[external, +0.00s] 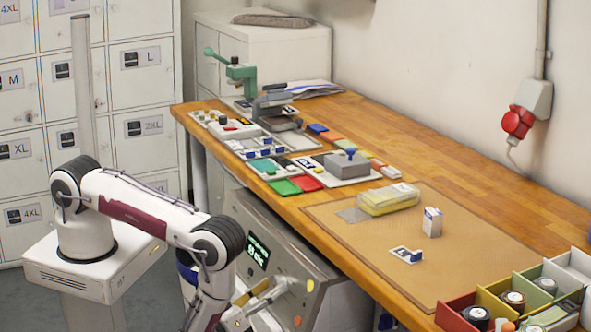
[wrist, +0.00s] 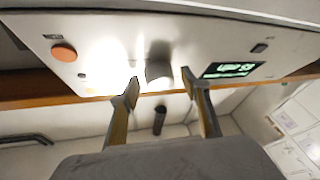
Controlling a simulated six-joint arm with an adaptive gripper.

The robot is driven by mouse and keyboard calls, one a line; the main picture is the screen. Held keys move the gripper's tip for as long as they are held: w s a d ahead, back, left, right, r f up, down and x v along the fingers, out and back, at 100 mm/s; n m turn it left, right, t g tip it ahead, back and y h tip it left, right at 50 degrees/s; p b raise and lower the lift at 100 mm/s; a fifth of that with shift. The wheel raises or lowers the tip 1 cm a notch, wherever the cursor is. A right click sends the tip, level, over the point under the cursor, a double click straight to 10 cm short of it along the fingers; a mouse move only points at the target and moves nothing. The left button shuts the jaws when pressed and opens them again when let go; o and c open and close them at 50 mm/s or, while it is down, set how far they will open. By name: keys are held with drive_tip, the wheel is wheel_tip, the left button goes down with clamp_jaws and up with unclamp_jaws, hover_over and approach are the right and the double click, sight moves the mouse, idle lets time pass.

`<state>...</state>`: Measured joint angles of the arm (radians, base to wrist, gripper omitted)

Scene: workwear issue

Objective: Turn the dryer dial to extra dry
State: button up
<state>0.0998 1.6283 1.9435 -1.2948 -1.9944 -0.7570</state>
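The dryer's slanted grey control panel (external: 292,262) is under the front edge of the bench. In the wrist view the panel appears upside down, with a grey dial (wrist: 159,70) near its middle. My gripper (wrist: 160,80) is open, one yellowish finger on either side of the dial with a visible gap to each. I cannot tell how deep the fingertips are relative to the dial. The lit display (wrist: 230,70) is right of the dial; its text is unreadable. In the external view my gripper (external: 264,296) is at the panel and hides the dial, whose setting I cannot read.
An orange button (wrist: 64,52) is on the panel left of the dial. A small black switch (wrist: 260,48) is beyond the display. The wooden bench (external: 420,150) overhangs the dryer. Lockers (external: 145,100) stand behind my arm. Glare whitens part of the panel.

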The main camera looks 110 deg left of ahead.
drive_tip(key=shift+d, duration=0.15)
idle(0.3)
drive_tip(key=v, duration=1.1)
drive_tip(key=shift+s+d, duration=0.25)
idle(0.3)
idle(0.5)
